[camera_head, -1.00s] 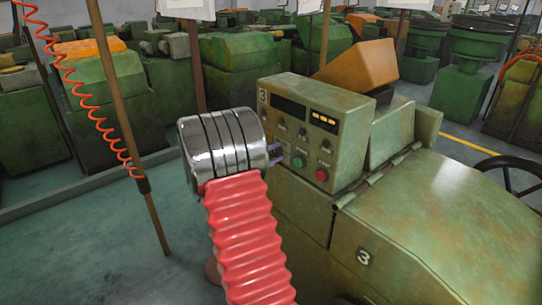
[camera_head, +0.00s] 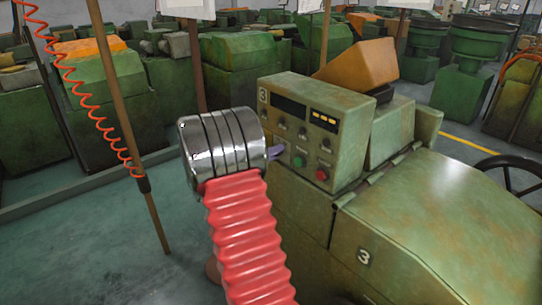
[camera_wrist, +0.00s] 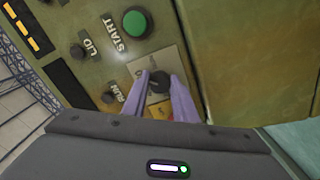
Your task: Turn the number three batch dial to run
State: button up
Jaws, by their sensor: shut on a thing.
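The number 3 machine's green control box (camera_head: 315,125) stands in the middle of the head view, with a 3 at its upper left. In the wrist view the batch dial is a small black knob (camera_wrist: 158,84) on a pale plate, beside the green START button (camera_wrist: 136,21). My gripper (camera_wrist: 162,80) has its two purple fingers shut on the knob, one on each side. In the head view my gripper (camera_head: 276,152) reaches the panel's left side, and the dial is hidden there. The plate's lettering is too small and partly covered to read surely.
A red button (camera_head: 322,175) and several black knobs share the panel. A label that looks like RUN (camera_wrist: 124,92) sits left of the plate. The sloping machine cover (camera_head: 440,220) lies to the right. A brown post (camera_head: 125,110) with a coiled red cord stands left.

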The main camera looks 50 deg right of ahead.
jog(key=m, duration=0.8)
jog(key=shift+w+f+m, duration=0.15)
jog(key=shift+f+m, duration=0.2)
jog(key=shift+m, duration=0.05)
jog(key=o, duration=1)
jog(key=shift+o, duration=0.2)
jog(key=shift+r, duration=0.1)
